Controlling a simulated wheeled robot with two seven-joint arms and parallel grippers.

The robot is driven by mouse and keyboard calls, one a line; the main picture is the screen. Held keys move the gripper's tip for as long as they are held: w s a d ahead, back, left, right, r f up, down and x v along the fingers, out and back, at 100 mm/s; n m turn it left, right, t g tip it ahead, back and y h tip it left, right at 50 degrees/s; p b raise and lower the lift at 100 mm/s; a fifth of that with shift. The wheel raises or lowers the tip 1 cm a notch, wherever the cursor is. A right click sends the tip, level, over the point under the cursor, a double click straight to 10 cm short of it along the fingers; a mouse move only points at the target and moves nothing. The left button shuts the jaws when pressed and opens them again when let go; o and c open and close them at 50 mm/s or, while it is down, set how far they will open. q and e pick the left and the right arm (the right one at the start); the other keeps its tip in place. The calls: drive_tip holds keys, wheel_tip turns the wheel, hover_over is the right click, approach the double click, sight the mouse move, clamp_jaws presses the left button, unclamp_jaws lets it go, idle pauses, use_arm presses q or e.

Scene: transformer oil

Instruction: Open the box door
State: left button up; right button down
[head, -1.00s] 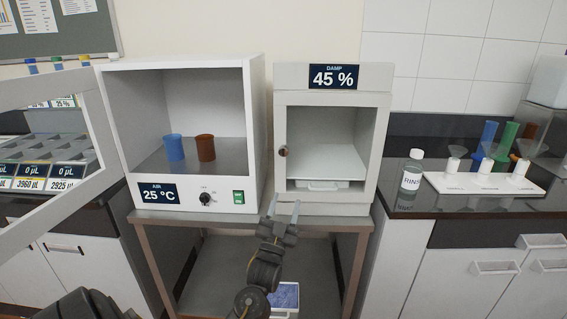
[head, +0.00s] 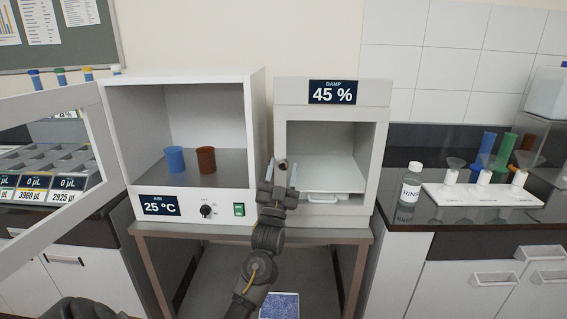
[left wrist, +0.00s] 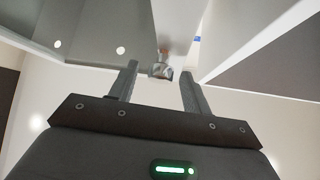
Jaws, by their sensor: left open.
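The damp box (head: 384,150) is a pale cabinet under a "DAMP 45 %" display. Its front frame surrounds a see-through panel and looks shut. A small round brown knob (head: 282,163) sits on the frame's left side. My left gripper (head: 280,175) is open, its fingers pointing up at the knob. In the left wrist view the knob (left wrist: 160,70) shows between the tips of the open left gripper (left wrist: 160,77), nearer the left finger, with gaps on both sides. Whether the fingers reach far enough around it is hard to tell.
The air box (head: 257,110) stands left, its framed door (head: 95,125) swung open, with a blue cup (head: 174,159) and a brown cup (head: 206,160) inside. A bottle (head: 411,184) and a white rack (head: 480,192) stand on the right counter.

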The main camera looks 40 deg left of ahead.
use_arm(q)
drive_tip(key=shift+w+a+r, duration=0.2)
drive_tip(key=shift+w+r, duration=0.2)
clamp_jaws()
use_arm(e)
drive_tip(key=shift+d+r, duration=0.15)
drive_tip(key=shift+r, duration=0.05)
